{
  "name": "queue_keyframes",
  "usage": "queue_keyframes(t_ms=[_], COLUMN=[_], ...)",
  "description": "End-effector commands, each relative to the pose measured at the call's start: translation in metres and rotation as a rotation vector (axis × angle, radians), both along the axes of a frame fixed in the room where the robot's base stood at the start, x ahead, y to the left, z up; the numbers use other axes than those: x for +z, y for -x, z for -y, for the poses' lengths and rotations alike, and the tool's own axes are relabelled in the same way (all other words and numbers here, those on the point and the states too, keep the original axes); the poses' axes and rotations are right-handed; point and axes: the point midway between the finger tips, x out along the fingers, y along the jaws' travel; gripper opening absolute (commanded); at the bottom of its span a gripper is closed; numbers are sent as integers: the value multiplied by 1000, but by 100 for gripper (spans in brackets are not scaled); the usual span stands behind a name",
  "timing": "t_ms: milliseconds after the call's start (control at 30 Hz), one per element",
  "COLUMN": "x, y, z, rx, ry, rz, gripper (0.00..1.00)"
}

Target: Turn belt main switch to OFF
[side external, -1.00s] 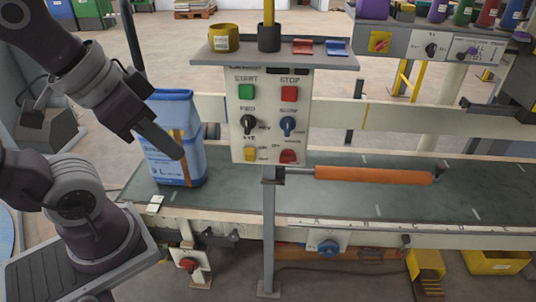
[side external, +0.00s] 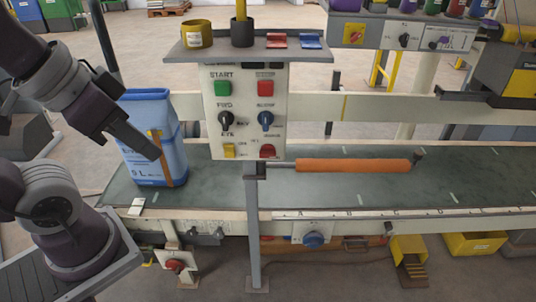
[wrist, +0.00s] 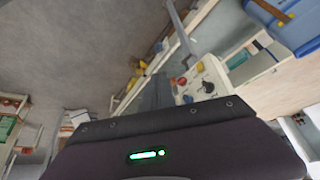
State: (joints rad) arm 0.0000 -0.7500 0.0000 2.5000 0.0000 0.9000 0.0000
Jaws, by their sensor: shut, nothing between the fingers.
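My gripper (side external: 156,153) is shut and empty. In the side external view its fingers overlap the blue sack (side external: 143,172); I cannot tell whether they touch it. A red rotary switch (side external: 175,266) sits on a pale box low under the belt's left end. A blue rotary switch (side external: 313,240) sits on the belt's front frame, right of the post. The upright control panel (side external: 245,152) has START and STOP buttons, a black FWD/REV knob (side external: 226,120) and a blue knob (side external: 265,120). I cannot read which switch is labelled belt main.
The dark green belt (side external: 350,188) runs across the scene. A grey post (side external: 254,225) carries the panel in front of it. An orange-sleeved bar (side external: 352,165) extends right from the panel. A shelf (side external: 320,53) with cups tops the panel. Yellow bins (side external: 473,243) stand at lower right.

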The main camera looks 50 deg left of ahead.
Motion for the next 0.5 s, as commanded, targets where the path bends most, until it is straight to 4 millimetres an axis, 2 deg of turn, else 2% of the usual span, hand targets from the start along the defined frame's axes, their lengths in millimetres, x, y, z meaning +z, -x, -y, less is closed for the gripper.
queue_keyframes(t_ms=[33, 167, 300, 333, 500], x=[0, -10, -42, -50, -98], y=[0, -8, -36, -44, -95], z=[0, -8, -30, -35, -57], rx=[-1, -66, -268, -318, -610], ry=[0, -67, -307, -372, -802], rz=[-1, -106, -375, -433, -714], gripper=[8, 33, 61, 64, 64])
